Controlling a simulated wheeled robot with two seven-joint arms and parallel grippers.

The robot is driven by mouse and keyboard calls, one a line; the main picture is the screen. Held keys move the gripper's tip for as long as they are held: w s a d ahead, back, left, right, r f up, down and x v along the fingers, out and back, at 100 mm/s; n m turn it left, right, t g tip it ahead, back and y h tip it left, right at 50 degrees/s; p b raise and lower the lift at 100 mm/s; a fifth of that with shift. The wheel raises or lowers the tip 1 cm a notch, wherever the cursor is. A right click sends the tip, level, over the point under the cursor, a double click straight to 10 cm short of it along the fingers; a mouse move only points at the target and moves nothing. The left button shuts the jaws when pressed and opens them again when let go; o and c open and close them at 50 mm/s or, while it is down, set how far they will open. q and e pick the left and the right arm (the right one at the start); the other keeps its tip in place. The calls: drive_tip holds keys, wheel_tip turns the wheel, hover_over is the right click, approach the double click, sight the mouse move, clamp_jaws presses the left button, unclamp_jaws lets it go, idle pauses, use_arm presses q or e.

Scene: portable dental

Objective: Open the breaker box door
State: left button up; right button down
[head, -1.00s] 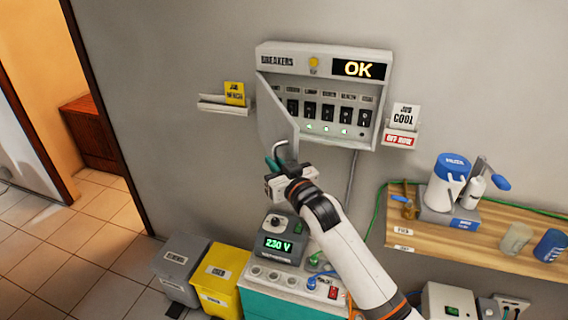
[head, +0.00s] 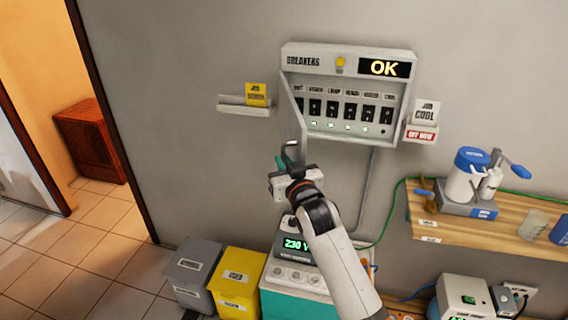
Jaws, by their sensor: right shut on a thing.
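The breaker box (head: 346,53) hangs on the grey wall in the upper middle. Its row of black switches shows behind the open front. The grey door (head: 296,118) is hinged at the box's left side, swung out and seen almost edge-on. My right gripper (head: 288,160) is at the door's lower outer end, its teal fingers shut on what appears to be the door handle. The gripper hides most of the handle. My left gripper is not in view.
A small shelf with a yellow card (head: 256,95) is on the wall left of the door. A card holder (head: 422,133) is close to the box's right side. Below stand a 230 V unit (head: 296,244) and a yellow bin (head: 237,283).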

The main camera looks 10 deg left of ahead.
drive_tip(key=c, duration=1.8)
unclamp_jaws()
drive_tip(key=shift+w+r, duration=0.1)
drive_tip(key=shift+r, duration=0.2)
drive_tip(key=shift+c, duration=0.2)
drive_tip(key=shift+w+f, duration=0.15)
drive_tip(key=shift+f, duration=0.1)
drive_tip(key=b+v, duration=0.2)
drive_tip(key=v, duration=1)
drive_tip(key=shift+b, duration=0.4)
